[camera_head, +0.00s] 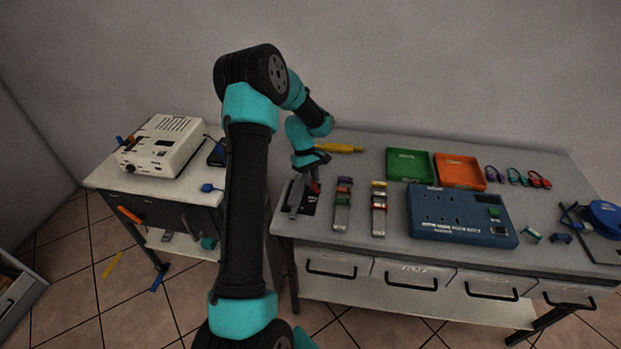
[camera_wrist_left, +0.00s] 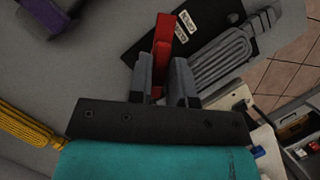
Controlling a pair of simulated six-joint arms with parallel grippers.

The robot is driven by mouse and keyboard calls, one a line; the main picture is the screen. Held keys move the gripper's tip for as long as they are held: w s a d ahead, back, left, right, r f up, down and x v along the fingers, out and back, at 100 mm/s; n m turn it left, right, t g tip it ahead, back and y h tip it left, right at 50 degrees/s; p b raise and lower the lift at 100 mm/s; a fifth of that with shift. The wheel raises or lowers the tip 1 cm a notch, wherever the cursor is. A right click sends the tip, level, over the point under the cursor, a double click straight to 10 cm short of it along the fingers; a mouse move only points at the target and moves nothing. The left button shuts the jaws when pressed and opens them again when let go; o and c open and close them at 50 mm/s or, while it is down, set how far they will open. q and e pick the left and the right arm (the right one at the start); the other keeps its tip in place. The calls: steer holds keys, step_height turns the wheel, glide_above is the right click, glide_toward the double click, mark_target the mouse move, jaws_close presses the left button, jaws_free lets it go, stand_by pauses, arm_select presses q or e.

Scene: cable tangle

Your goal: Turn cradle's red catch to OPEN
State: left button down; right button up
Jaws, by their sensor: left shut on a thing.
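The cradle (camera_head: 295,196) stands at the left end of the long grey table. The red catch (camera_wrist_left: 164,38) sticks up between the fingers of my left gripper (camera_wrist_left: 166,78). The fingers are shut on the catch. In the head view the left gripper (camera_head: 310,182) reaches down over the cradle, and a bit of red shows beside it. My right gripper is not seen in either view.
Two grey strips with coloured ends (camera_head: 342,208) lie right of the cradle. A yellow tool (camera_head: 338,148) lies behind. A green tray (camera_head: 409,164), an orange tray (camera_head: 459,171) and a blue socket box (camera_head: 461,216) stand farther right. A side table holds a white device (camera_head: 163,146).

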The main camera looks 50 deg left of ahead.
arm_select(q)
steer(key=m, duration=0.2)
steer(key=m+g, duration=0.1)
steer(key=m, duration=0.1)
steer(key=shift+w+m+g+y, duration=0.15)
steer(key=shift+m+g+y, duration=0.15)
steer(key=shift+y, duration=0.1)
steer(key=shift+w+d+m+g+y, duration=0.1)
steer(key=shift+m+g+y, duration=0.4)
steer(key=shift+m, duration=1.4)
steer(key=c, duration=1.1)
jaws_free()
steer(key=shift+r, duration=0.1)
steer(key=v, duration=1.7)
steer(key=shift+w, duration=0.2)
